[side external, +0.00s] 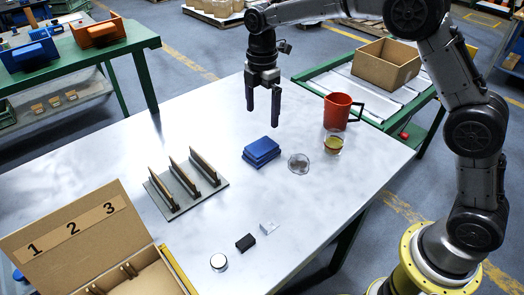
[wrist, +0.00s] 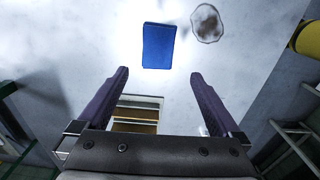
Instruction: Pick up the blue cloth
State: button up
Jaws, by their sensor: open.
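The blue cloth (side external: 261,151) lies folded in a flat, layered stack on the white table, near the middle. In the wrist view the cloth (wrist: 159,46) is a blue rectangle ahead of the fingertips and between their lines. My gripper (side external: 263,106) points down in the air above the table, just behind and above the cloth in the side view. Its two fingers are apart with nothing between them. The gripper (wrist: 160,76) also shows open and empty in the wrist view, apart from the cloth.
A clear round dish (side external: 299,163) sits close to the cloth's right. A glass with yellowish contents (side external: 333,144) and a red mug (side external: 337,111) stand farther right. A slotted rack (side external: 187,187) is left. Small black (side external: 245,242) and clear blocks, a round metal piece (side external: 219,262) and a numbered box (side external: 75,237) are nearer.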

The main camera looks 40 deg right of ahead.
aim_at(262, 147)
notch_tip(262, 147, down, 12)
jog(key=shift+w+d, duration=0.1)
jog(key=shift+w, duration=0.05)
jog(key=c, duration=1.1)
